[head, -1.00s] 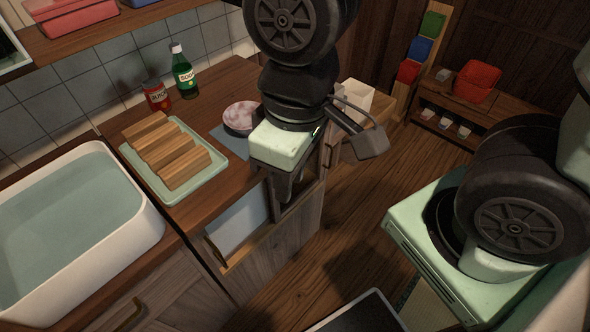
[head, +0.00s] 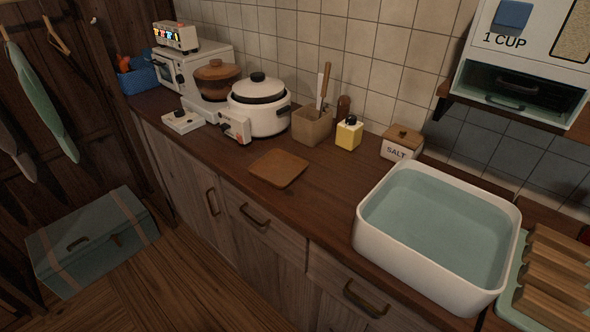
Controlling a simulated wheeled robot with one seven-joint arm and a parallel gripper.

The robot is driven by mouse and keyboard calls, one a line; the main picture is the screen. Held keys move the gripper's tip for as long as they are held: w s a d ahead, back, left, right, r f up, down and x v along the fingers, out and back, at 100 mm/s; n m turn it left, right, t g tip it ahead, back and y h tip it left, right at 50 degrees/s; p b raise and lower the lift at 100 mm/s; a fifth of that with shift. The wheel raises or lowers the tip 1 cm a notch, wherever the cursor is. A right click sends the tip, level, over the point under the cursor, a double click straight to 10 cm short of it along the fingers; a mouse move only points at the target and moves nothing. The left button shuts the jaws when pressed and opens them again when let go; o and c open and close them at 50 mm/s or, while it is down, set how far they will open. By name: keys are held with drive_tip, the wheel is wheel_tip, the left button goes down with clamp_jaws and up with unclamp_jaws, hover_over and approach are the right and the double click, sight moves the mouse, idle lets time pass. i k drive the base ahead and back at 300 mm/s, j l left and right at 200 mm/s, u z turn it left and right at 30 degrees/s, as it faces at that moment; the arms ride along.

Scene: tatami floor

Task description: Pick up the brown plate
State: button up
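A flat, square brown piece with rounded corners, which looks like the brown plate (head: 279,168), lies on the dark wooden counter (head: 325,196) in the head view. It sits near the counter's front edge, left of the white sink basin, with nothing on it. My gripper and arm are out of view.
Behind the plate stand a white pot (head: 260,108), a utensil holder (head: 312,127), a yellow block (head: 349,133) and a salt box (head: 401,144). The white basin (head: 430,270) is to the right. A trunk (head: 92,240) is on the floor at left. Counter around the plate is clear.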

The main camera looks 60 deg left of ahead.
sight(278, 168)
drive_tip(key=u, duration=1.95)
